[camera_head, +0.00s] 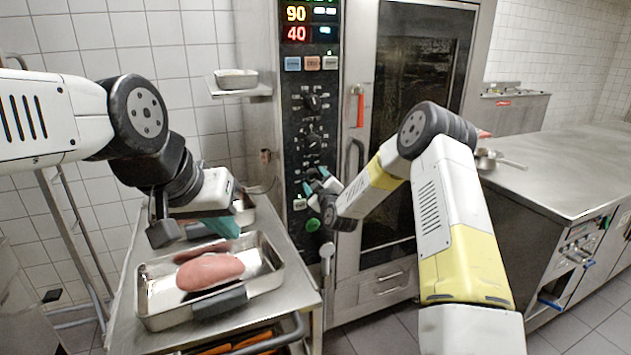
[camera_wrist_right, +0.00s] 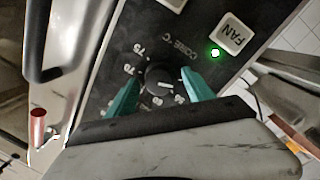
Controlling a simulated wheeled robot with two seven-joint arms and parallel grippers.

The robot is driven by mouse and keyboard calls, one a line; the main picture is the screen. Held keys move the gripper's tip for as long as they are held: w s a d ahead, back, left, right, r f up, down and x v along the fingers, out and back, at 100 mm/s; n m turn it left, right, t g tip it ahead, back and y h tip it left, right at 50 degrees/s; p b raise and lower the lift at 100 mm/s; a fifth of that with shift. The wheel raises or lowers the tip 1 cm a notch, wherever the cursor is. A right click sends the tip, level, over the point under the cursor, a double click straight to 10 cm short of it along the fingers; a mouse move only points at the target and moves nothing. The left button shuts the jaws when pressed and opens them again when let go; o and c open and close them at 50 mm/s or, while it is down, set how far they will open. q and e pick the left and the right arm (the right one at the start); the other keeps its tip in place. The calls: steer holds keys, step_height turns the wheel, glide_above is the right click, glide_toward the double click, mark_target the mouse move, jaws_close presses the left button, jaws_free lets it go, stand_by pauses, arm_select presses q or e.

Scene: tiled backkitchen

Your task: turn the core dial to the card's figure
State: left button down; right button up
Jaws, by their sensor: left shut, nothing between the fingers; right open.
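The core dial (camera_wrist_right: 160,78) is a dark round knob with a short pale mark, on a black panel lettered "CORE °C". The figures 75 and 70 show at its left; others are partly covered. My right gripper (camera_wrist_right: 160,73) is open, its teal fingers on either side of the dial; whether they touch it I cannot tell. In the head view my right gripper (camera_head: 318,186) is at the lower part of the oven's control panel (camera_head: 312,105) and hides the dial. My left gripper (camera_head: 222,230) is shut and empty above the trolley. I cannot make out a card with a figure.
A steel tray (camera_head: 160,319) with pinkish meat (camera_head: 210,271) stands on the trolley below my left gripper. Two more knobs sit higher on the panel. A steel counter (camera_head: 560,170) stands at the right.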

steer(key=c, duration=1.3)
